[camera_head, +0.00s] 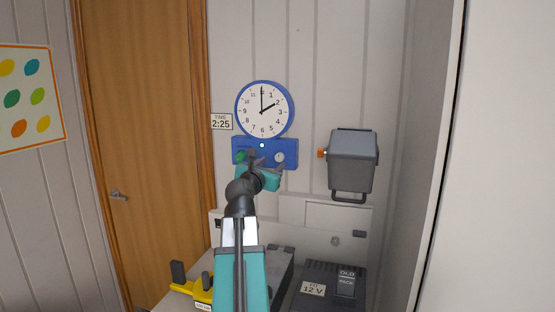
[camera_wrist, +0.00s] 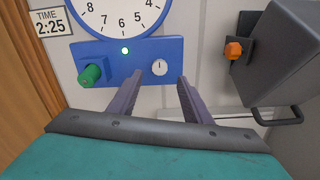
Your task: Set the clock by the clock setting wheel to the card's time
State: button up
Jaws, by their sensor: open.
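The round blue-rimmed clock (camera_head: 264,109) on the wall has its long hand at 12 and its short hand at 2. The time card (camera_head: 221,121) left of it reads 2:25; it also shows in the wrist view (camera_wrist: 49,22). The blue panel (camera_wrist: 118,52) below the clock carries a green knob (camera_wrist: 91,74) at left, a white dial (camera_wrist: 159,67) with a dark mark at right, and a lit green lamp (camera_wrist: 125,50) between. Neither control is labelled as the setting wheel. My gripper (camera_wrist: 156,82) is open and empty, its fingertips just below the white dial, apart from the green knob.
A grey box (camera_head: 353,160) with an orange knob (camera_wrist: 233,50) and a bar handle hangs right of the panel. Below stand a dark battery pack marked OLD (camera_head: 325,290) and a yellow item (camera_head: 193,288). A wooden door (camera_head: 140,150) is at left.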

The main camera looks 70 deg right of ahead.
aim_at(279, 158)
jog(key=shift+w+d+p, duration=0.2)
jog(key=shift+d+p, duration=0.3)
jog(key=shift+d, duration=3.35)
jog(key=c, duration=1.1)
jog(key=shift+o, duration=0.2)
